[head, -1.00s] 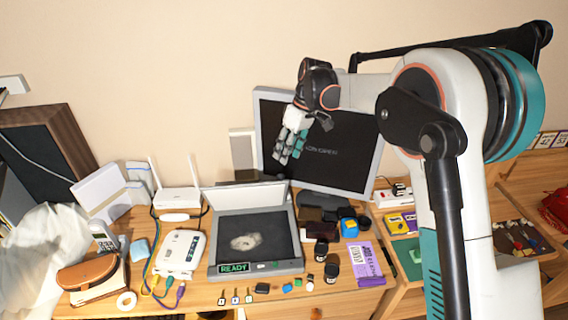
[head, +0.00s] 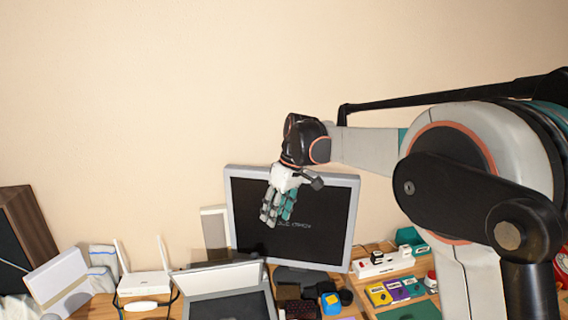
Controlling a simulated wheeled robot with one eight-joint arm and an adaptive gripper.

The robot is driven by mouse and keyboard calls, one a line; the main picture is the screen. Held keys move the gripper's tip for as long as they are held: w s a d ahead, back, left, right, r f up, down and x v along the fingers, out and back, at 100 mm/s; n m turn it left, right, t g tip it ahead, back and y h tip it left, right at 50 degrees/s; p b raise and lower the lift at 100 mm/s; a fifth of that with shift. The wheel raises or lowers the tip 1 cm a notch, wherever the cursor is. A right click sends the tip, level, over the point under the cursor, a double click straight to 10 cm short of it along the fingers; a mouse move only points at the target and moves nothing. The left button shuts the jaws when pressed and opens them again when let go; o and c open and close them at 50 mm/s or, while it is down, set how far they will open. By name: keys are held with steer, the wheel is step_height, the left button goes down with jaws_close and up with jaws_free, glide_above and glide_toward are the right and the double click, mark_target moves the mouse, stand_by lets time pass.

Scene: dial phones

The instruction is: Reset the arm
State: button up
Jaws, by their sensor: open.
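My gripper (head: 277,205) hangs from my arm in front of the grey-framed monitor (head: 330,228) in the head view. Its grey and teal fingers point down and a little left, and it is open with nothing in it. My arm reaches in from the right side, bent at a large joint, with the forearm running left to the wrist. The wrist shows against the wall just above the monitor's top edge.
A wooden desk (head: 98,308) runs along the bottom. It bears a white router (head: 145,284), an open grey case (head: 230,305), a power strip (head: 384,264), and small coloured boxes (head: 380,294). A wooden speaker (head: 28,230) stands at left. The wall above is clear.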

steer(key=s+d+r+m+t+h+b, duration=0.1)
steer(key=s+d+r+m+t, duration=0.15)
steer(key=s+d, duration=0.5)
steer(key=s+d+r+m+t+b, duration=0.1)
steer(key=s+d+r+m, duration=0.15)
steer(key=s+d, duration=0.55)
steer(key=s+d+f+m+t+h+b, duration=0.1)
steer(key=s+d+f, duration=0.3)
steer(key=s, duration=0.5)
steer(key=s+d+f+m+t+h+b, duration=0.1)
steer(key=s+d+f+m, duration=0.3)
steer(key=s, duration=0.5)
steer(key=shift+d+f+t, duration=0.15)
steer(key=shift+f+t, duration=0.6)
steer(key=shift+f, duration=0.15)
